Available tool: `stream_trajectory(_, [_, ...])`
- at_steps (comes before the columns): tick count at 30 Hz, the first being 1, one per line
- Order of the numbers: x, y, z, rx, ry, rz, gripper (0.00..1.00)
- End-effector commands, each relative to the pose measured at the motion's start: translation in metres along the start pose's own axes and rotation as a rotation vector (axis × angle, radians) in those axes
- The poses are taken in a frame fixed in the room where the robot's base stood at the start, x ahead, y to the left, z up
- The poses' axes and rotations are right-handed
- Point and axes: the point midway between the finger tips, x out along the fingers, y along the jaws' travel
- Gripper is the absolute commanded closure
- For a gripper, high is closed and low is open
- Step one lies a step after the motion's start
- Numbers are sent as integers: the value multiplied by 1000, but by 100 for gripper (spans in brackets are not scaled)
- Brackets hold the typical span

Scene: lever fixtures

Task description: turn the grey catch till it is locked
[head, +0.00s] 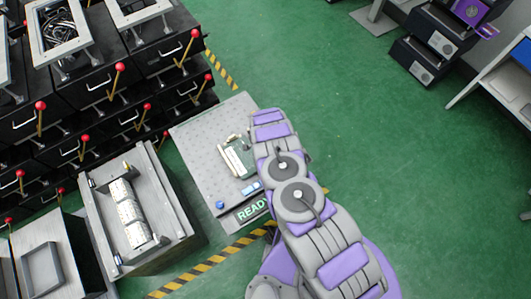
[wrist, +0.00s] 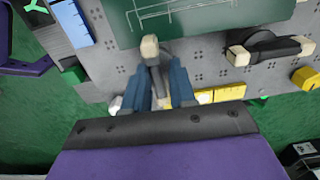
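In the wrist view my gripper (wrist: 160,82) shows two blue fingers set apart. A grey catch lever (wrist: 155,72) with a cream tip (wrist: 150,48) stands between them. Its tip reaches past the fingers, and its lower end is partly hidden by my gripper. I cannot tell whether either finger touches the lever. The lever is on a grey perforated panel (wrist: 206,72), beside a dark green plate (wrist: 190,20). In the head view my arm hides my gripper and the catch; the panel (head: 205,150) shows to its left.
A black handle with cream ends (wrist: 272,48) sits to the right of the catch in the wrist view. Yellow blocks (wrist: 220,93) are near it.

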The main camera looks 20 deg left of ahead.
Motion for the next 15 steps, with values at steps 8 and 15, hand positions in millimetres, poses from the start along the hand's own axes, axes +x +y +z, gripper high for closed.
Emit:
stream_trajectory(8, [0,2,0,-1,-2,3,60])
stream_trajectory(15, [-3,3,0,-1,-3,4,60])
